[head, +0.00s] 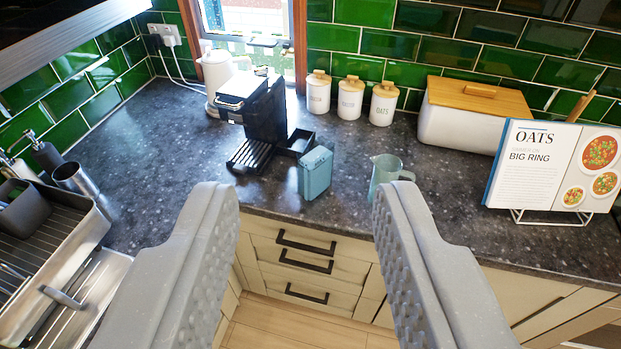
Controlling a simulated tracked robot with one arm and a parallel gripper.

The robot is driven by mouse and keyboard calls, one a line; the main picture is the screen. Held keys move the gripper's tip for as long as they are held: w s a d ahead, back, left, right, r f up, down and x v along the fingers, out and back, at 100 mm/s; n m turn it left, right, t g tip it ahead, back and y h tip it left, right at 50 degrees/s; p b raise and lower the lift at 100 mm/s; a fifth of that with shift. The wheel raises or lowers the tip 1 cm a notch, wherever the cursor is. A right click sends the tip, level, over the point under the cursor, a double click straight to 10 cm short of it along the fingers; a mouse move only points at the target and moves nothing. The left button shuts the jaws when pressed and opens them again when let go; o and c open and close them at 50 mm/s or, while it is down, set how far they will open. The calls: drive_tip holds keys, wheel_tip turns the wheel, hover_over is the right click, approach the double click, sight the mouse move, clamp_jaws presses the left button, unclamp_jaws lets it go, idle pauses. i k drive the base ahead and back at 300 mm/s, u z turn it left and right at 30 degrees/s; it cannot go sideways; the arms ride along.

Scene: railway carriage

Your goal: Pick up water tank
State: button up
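The water tank looks to be the translucent blue box-like container (315,173) that stands on the dark worktop, close to its front edge. It sits just right of the black coffee machine (262,112) and its drip tray, apart from the jug. My gripper (292,200) is open and empty, with its two grey ridged fingers spread wide in the foreground. From this view the tank appears between and beyond the fingertips. Nothing covers the tank.
A pale translucent jug (386,174) stands right of the tank, near the right fingertip. White canisters (350,98), a bread bin (465,125) and a cookbook on a stand (540,165) are behind and right. A white kettle (217,75) and a sink (60,270) are left.

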sight(314, 162)
drive_tip(key=k, duration=1.1)
drive_tip(key=z, duration=0.85)
drive_tip(key=i, duration=1.6)
drive_tip(key=u, duration=0.25)
drive_tip(key=i, duration=0.85)
drive_tip(key=u, duration=0.65)
drive_tip(key=k, duration=0.8)
drive_tip(key=u, duration=0.2)
drive_tip(key=i, duration=0.7)
drive_tip(key=z, duration=0.1)
